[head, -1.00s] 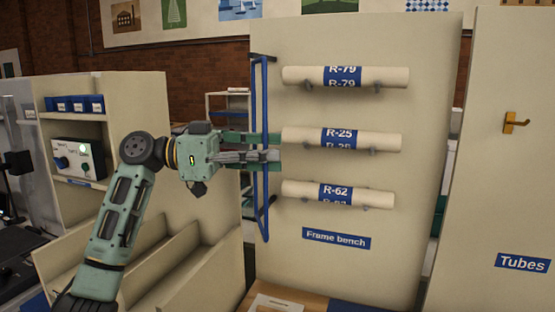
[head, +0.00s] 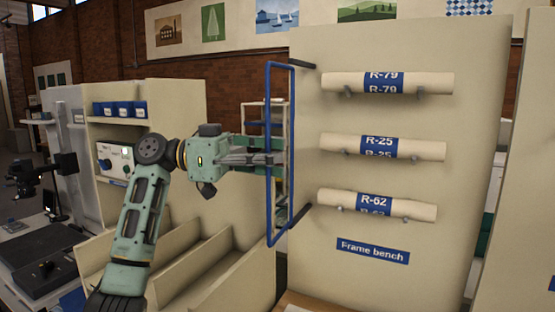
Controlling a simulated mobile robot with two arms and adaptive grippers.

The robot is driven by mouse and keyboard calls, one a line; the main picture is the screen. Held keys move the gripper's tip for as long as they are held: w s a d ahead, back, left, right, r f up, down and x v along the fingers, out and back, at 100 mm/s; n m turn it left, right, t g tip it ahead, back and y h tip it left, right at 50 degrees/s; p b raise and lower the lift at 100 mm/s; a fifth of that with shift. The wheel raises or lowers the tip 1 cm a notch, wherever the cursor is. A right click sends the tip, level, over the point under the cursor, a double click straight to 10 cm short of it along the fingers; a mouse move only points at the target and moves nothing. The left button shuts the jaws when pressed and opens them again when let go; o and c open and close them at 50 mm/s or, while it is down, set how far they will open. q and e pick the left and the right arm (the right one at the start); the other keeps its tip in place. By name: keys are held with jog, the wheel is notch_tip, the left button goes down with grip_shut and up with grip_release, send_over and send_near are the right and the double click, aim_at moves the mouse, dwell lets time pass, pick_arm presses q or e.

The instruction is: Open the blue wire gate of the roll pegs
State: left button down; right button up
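The blue wire gate (head: 268,100) is a tall narrow frame at the left edge of the cream panel. Dark brackets join it to the panel at top and bottom, and it stands out to the left of the rolls. The pegs hold three labelled rolls: R-79 (head: 430,83), R-25 (head: 425,150) and R-62 (head: 415,208). My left gripper (head: 284,158) is at the gate's mid height, its fingers overlapping the wire frame. Whether the fingers close on a wire is not clear. My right gripper is not in view.
The cream panel (head: 400,285) carries a "Frame bench" label (head: 373,251). A cream shelf unit with slanted dividers (head: 190,262) stands below and behind my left arm. Blue bins (head: 122,109) sit on its upper shelf. A dark bench (head: 35,265) is at far left.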

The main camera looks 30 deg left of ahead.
pick_arm(q)
jog(key=shift+f, duration=0.2)
jog(key=c, duration=1.9)
grip_release()
jog(key=shift+s+r, duration=0.15)
jog(key=shift+s, duration=0.1)
jog(key=v, duration=1.2)
jog(key=shift+w, duration=0.15)
